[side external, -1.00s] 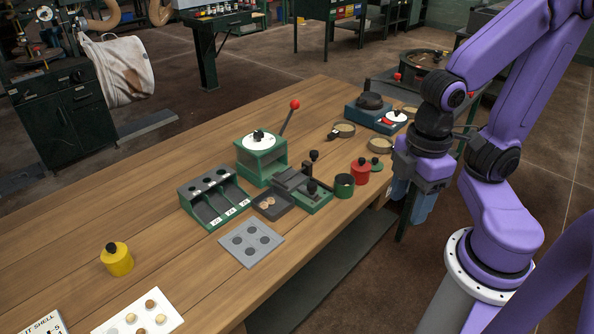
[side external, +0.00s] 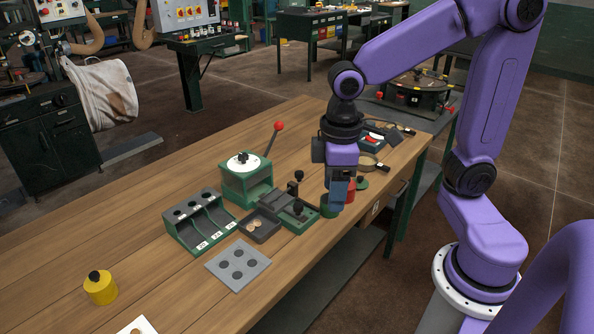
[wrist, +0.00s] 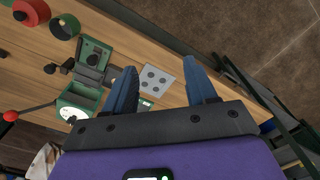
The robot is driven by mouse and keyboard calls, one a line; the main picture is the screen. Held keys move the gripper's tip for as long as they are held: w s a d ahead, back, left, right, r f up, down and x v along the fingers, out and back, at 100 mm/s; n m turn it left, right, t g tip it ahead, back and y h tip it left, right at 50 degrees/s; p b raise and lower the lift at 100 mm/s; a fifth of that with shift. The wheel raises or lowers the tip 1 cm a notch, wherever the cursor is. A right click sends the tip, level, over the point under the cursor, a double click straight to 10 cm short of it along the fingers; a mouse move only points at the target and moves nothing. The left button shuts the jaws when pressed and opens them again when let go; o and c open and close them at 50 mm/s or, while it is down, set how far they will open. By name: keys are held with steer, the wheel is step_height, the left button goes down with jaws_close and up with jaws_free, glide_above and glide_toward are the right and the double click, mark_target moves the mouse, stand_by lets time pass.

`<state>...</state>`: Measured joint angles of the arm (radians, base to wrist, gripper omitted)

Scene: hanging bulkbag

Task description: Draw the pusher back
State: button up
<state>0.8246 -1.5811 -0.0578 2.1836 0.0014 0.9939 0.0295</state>
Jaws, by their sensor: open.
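The pusher fixture is a low green base with a grey slide (side external: 279,202) and black knobs. One upright black knob (side external: 298,176) stands at its back and another black knob (side external: 298,208) sits at its front. In the wrist view the green base (wrist: 96,52) lies left of my fingers, with the slide (wrist: 88,76) beside it. My gripper (side external: 338,203) points down to the right of the fixture, in front of the red pot (side external: 350,190). Its blue fingers (wrist: 160,64) are spread with nothing between them. I cannot tell its exact height.
A green press (side external: 246,180) with a red-knobbed lever stands behind the slide. A three-lane rack (side external: 200,222), a grey plate with holes (side external: 238,265) and a yellow pot (side external: 100,288) are to the left. A green cup (side external: 329,211) is close to my fingers.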

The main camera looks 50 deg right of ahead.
steer(key=w+d+m, duration=0.3)
steer(key=w+m, duration=0.1)
steer(key=w, duration=0.7)
steer(key=m, duration=0.7)
glide_above(299, 172)
step_height(299, 172, down, 2)
step_height(299, 172, down, 17)
steer(key=shift+w+f, duration=0.1)
jaws_close()
steer(key=d, duration=1)
